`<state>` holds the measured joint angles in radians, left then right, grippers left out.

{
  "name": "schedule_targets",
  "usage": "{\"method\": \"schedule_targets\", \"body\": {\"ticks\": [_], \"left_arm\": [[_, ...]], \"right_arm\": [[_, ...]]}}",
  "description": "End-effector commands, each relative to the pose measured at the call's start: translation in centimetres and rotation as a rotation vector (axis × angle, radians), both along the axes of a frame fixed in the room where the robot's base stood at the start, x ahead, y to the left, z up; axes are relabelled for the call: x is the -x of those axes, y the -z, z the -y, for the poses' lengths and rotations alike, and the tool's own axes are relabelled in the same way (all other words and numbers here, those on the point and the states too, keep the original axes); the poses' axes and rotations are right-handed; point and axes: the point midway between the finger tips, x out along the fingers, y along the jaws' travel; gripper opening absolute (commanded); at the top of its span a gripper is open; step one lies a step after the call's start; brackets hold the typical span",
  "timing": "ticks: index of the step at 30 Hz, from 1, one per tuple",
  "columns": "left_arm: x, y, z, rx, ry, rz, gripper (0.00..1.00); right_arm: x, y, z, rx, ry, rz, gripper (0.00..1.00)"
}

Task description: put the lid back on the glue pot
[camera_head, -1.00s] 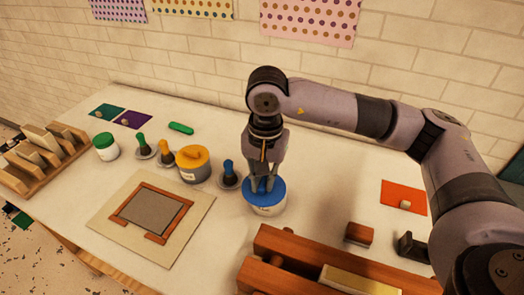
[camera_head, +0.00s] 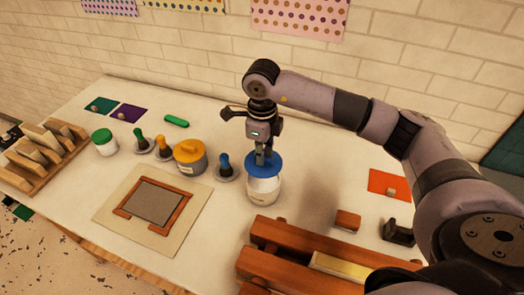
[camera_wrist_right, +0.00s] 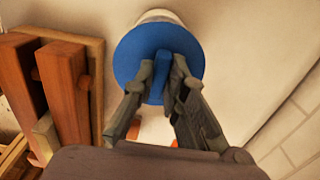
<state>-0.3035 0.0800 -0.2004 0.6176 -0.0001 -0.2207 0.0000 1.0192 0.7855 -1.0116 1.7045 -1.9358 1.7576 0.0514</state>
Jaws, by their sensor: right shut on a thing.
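The blue lid (camera_head: 263,161) is a flat disc with an upright blue grip. It is directly over the white glue pot (camera_head: 263,192) and hides part of its top. Most of the pot's white side shows under the lid in the head view. My right gripper (camera_head: 264,153) points down and is shut on the lid's grip. In the right wrist view, the fingers (camera_wrist_right: 162,88) pinch the grip of the blue lid (camera_wrist_right: 136,55), and a sliver of the pot (camera_wrist_right: 160,15) shows behind it. I cannot tell the gap between lid and pot. My left gripper is out of view.
An orange-lidded pot (camera_head: 190,155), a green-lidded pot (camera_head: 103,142) and several brushes stand to the left. A wooden frame on a board (camera_head: 152,202) lies at front left. Large wooden beams (camera_head: 310,245) stand close in front. The table behind the pot is clear.

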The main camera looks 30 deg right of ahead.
Motion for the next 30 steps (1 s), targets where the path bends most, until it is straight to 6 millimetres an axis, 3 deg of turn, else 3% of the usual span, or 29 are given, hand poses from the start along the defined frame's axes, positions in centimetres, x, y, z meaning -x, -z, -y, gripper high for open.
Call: {"method": "schedule_targets", "body": {"ticks": [18,30], "left_arm": [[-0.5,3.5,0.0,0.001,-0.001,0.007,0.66],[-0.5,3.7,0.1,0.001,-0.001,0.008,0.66]], "right_arm": [[0.0,5.6,0.0,0.001,-0.004,-0.001,0.0],[0.0,5.9,0.0,0.001,-0.004,-0.001,0.0]]}}
